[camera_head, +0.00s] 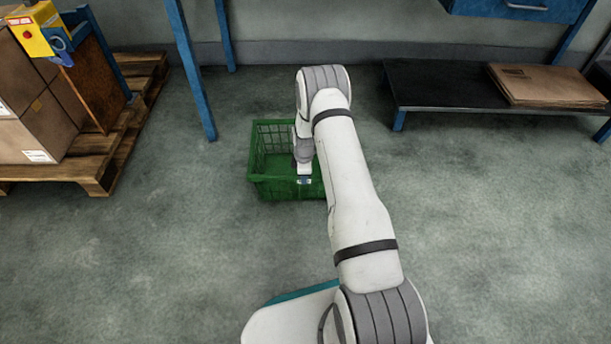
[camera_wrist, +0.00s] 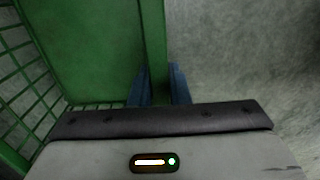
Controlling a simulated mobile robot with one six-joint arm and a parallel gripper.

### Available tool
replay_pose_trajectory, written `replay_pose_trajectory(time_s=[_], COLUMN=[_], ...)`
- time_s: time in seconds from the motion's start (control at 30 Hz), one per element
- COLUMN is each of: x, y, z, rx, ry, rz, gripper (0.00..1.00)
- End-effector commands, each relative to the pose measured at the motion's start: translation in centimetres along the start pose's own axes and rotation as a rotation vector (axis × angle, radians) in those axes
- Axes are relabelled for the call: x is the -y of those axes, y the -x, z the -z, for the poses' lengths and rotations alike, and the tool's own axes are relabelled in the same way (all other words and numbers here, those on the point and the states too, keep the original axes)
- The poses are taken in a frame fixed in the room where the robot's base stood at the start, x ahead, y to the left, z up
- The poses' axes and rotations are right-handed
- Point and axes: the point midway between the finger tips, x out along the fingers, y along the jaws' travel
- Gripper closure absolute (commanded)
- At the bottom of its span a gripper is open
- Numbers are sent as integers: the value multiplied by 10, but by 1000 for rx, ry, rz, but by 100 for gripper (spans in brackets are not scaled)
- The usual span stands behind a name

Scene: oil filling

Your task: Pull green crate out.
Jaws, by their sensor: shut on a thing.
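The green crate (camera_head: 272,189) stands on the grey floor in the head view, in the open space in front of the back wall. Its right part is hidden behind my arm. My gripper (camera_head: 304,180) is at the crate's near wall. In the wrist view the crate (camera_wrist: 95,45) fills the left side, with its mesh wall at far left. There my gripper's blue fingers (camera_wrist: 159,88) stand on either side of the crate's rim, shut on it. The crate looks empty where I can see inside.
A wooden pallet (camera_head: 98,183) with cardboard boxes (camera_head: 40,125) stands at the left. Blue table legs (camera_head: 193,75) rise behind the crate. A low black shelf (camera_head: 440,88) with flat cardboard (camera_head: 545,85) is at the back right. The floor in front of the crate is clear apart from my own body.

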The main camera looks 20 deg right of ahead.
Motion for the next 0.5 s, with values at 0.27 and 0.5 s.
replay_pose_trajectory(time_s=[0.27,0.5], x=[1,0], y=[0,0], z=[1,1], rx=[0,0], ry=[1,1], rz=[1,1], gripper=[100,70])
